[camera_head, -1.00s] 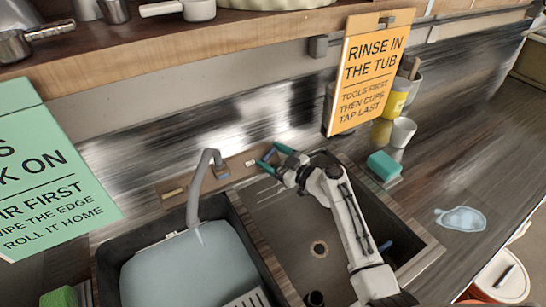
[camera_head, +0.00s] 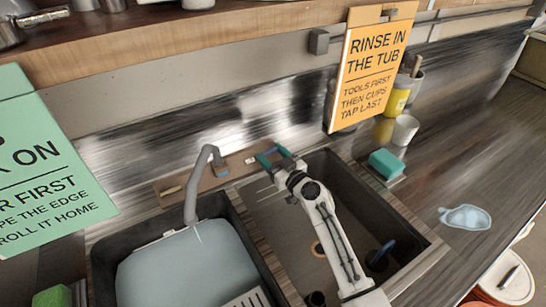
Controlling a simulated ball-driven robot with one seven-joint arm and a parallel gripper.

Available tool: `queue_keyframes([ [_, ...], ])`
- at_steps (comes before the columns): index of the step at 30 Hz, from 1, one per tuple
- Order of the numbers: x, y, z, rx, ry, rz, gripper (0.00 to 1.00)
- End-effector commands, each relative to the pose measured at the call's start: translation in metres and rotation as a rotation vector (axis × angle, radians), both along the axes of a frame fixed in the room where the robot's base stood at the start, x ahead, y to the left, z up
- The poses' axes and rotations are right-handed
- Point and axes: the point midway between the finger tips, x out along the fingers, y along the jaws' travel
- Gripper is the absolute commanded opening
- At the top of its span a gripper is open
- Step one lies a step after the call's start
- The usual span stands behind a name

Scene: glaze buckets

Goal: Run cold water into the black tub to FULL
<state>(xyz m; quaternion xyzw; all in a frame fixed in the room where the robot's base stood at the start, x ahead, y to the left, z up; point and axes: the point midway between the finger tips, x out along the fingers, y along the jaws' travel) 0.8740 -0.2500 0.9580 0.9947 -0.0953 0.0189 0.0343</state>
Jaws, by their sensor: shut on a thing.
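The black tub (camera_head: 104,262) is at the lower left and holds a broad sheet of pale grey-blue water (camera_head: 190,270), its surface fairly high against the walls. The grey tap (camera_head: 192,192) arches over the tub's back edge, and a thin pale streak shows below its spout. My gripper (camera_head: 274,156) has teal fingers and is at the right end of the tap's wooden back ledge (camera_head: 232,168). It is shut on what looks like the tap handle there, which the fingers mostly hide. A small white piece (camera_head: 250,160) sits just left of the fingers.
A teal sponge (camera_head: 385,163), a white cup (camera_head: 404,130) and a yellow container (camera_head: 396,101) stand to the right. An orange sign (camera_head: 371,65) and a green sign (camera_head: 40,170) hang nearby.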

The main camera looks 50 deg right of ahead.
Motion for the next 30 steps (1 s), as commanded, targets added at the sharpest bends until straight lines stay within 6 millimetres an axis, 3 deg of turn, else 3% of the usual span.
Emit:
queue_keyframes([
  [18,0.0001,0.0019,-0.0002,0.073,-0.022,-0.1,0.31],
  [19,0.0001,0.0019,-0.0003,0.073,-0.022,-0.099,0.64],
  [26,0.0,0.0018,0.0,0.072,-0.022,-0.1,0.86],
  [30,0.0001,0.0017,0.0002,0.071,-0.021,-0.1,0.87],
])
